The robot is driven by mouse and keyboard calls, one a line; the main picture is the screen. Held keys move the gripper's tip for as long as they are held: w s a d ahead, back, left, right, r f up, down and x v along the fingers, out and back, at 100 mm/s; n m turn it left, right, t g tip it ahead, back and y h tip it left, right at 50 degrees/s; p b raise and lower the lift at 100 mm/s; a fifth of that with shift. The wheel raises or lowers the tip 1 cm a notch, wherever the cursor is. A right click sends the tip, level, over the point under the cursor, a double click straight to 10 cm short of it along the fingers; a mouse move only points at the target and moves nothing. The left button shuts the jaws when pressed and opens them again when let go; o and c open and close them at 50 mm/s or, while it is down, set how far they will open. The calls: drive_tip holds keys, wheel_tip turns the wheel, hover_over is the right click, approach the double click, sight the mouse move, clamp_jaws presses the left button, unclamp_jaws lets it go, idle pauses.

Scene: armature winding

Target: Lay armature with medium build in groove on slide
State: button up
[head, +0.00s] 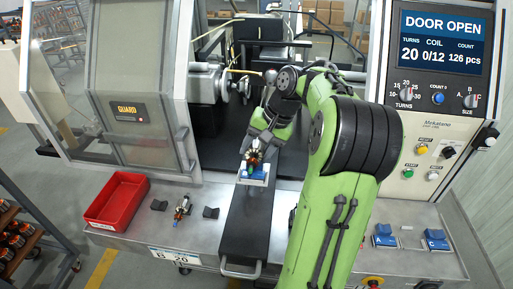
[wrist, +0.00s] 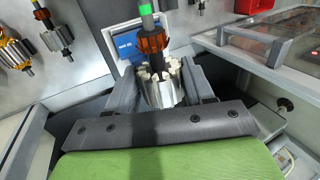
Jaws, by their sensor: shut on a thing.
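My gripper (head: 256,148) is shut on an armature (head: 254,157), just above the front part of the dark slide. In the wrist view the armature (wrist: 162,88) has a silver slotted core between the fingers, a copper-coloured section beyond it and a shaft with a green end. The slide (head: 245,225) runs from the machine opening to a handle at the front. A blue block with a pale base (head: 253,178) sits on it right under the armature; a labelled blue part (wrist: 126,47) shows behind the armature in the wrist view. The groove and any contact are hidden.
Another armature (head: 182,207) lies on the bench left of the slide, between small dark blocks. A red tray (head: 117,201) stands further left. Blue blocks (head: 385,237) sit at the right. The machine door is open; its guard panel (head: 128,112) stands left. A control panel (head: 437,95) stands right.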

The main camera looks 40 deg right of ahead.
drive_tip(key=shift+f, duration=0.6)
drive_tip(key=shift+s+a+f+b, duration=0.1)
drive_tip(key=shift+s+f+b, duration=0.1)
drive_tip(key=shift+f+b, duration=0.5)
drive_tip(key=shift+f, duration=0.1)
drive_tip(key=o, duration=1.3)
drive_tip(key=shift+w, duration=0.1)
drive_tip(key=shift+o, duration=0.2)
